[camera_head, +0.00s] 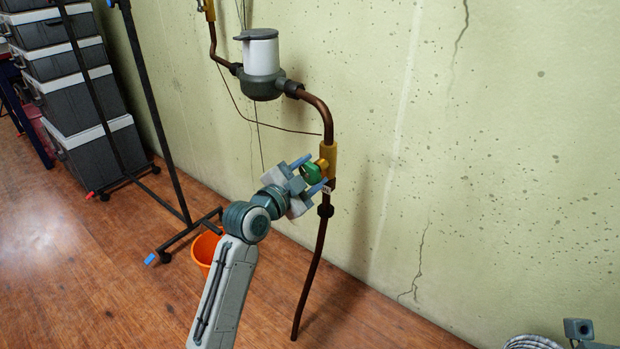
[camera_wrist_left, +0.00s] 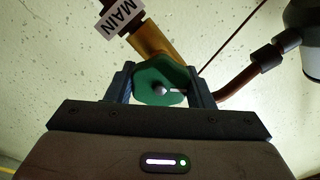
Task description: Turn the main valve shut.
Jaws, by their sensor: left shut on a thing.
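The main valve has a green round handle (camera_head: 311,172) on a brass body (camera_head: 328,152) in the copper pipe against the wall. My left gripper (camera_head: 311,174) is shut on the green handle, with one blue-grey finger on each side of it. In the left wrist view the green handle (camera_wrist_left: 160,85) sits between the two fingers, and a white tag reading MAIN (camera_wrist_left: 120,16) hangs by the brass body (camera_wrist_left: 155,40). My right gripper does not show in either view.
A grey and white water meter (camera_head: 262,65) sits on the pipe above the valve. An orange bucket (camera_head: 204,248) stands on the floor behind my left arm. A black metal rack (camera_head: 152,110) and stacked grey bins (camera_head: 72,80) stand at the left. A coiled hose (camera_head: 532,342) shows at the bottom right.

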